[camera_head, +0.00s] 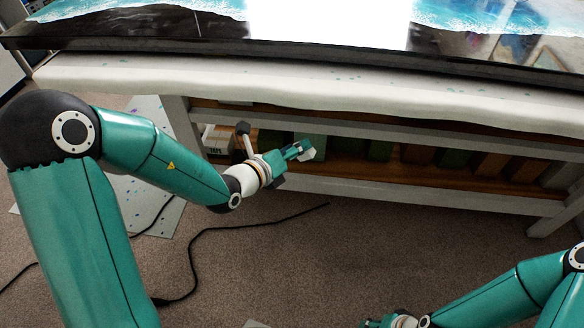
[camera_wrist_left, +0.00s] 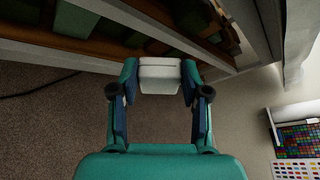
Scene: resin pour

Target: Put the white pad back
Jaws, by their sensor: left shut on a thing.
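My left gripper (camera_head: 298,150) is shut on the white pad (camera_head: 307,150) and holds it in front of the shelf under the table. In the left wrist view the white pad (camera_wrist_left: 159,74) sits between the two fingertips of the left gripper (camera_wrist_left: 158,80), with carpet and shelf behind it. My right gripper (camera_head: 378,322) is at the bottom edge of the head view, partly cut off, and its fingers are too small to read.
The table (camera_head: 330,88) carries a dark tray (camera_head: 300,50) with a blue and white resin piece (camera_head: 150,18). The low shelf (camera_head: 410,185) holds several green and brown blocks. A black cable (camera_head: 235,226) lies on the open carpet. A spotted sheet (camera_head: 160,215) lies at left.

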